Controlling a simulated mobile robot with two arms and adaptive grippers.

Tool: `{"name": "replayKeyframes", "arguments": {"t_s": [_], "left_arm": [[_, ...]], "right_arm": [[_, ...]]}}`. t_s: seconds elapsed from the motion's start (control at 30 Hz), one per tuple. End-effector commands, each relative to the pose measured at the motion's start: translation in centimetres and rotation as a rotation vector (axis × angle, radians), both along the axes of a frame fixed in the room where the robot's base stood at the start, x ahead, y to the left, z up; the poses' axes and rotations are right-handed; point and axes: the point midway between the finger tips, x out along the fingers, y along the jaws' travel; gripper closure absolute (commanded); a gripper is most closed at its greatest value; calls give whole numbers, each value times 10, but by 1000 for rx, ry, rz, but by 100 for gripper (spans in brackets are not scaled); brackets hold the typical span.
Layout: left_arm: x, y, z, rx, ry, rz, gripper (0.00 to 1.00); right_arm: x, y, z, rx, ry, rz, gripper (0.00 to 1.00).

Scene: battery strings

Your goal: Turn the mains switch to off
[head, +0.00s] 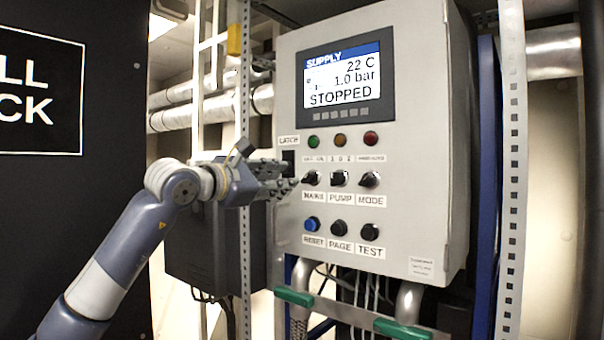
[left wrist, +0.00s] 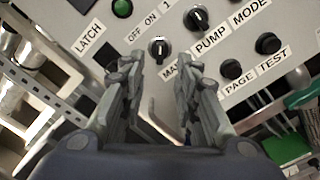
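The mains switch (head: 310,178) is a black rotary knob above the MAINS label, leftmost in the knob row of the grey control panel (head: 420,120). In the left wrist view the mains switch (left wrist: 159,50) has a white mark that appears to point nearer ON than OFF. My left gripper (head: 287,176) is just left of the knob in the head view. In the left wrist view my left gripper (left wrist: 156,66) is open, with one fingertip on each side of the knob and a gap to each. The MAINS label is partly hidden by a finger. My right gripper is not in view.
The pump knob (head: 339,178) and mode knob (head: 370,180) are close on the right. Below are the blue reset button (head: 312,224) and black buttons. The screen (head: 346,84) reads STOPPED. A perforated metal post (head: 245,230) stands left of the panel.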

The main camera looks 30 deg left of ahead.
Motion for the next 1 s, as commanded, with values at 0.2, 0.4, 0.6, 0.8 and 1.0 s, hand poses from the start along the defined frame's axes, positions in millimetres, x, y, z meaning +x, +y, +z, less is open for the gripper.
{"name": "replayKeyframes", "arguments": {"t_s": [0.2, 0.4, 0.6, 0.8, 1.0], "left_arm": [[44, -5, 5, -3, 2, -4, 71], [69, -6, 3, -4, 1, -4, 71], [78, -7, 1, -1, -1, -3, 71], [78, -7, 0, -1, -1, -3, 71], [78, -7, 0, -2, -1, -3, 100]], "right_arm": [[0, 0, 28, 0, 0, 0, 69], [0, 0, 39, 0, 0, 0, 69], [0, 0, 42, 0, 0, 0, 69], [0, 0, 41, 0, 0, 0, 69], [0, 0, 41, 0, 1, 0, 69]]}}
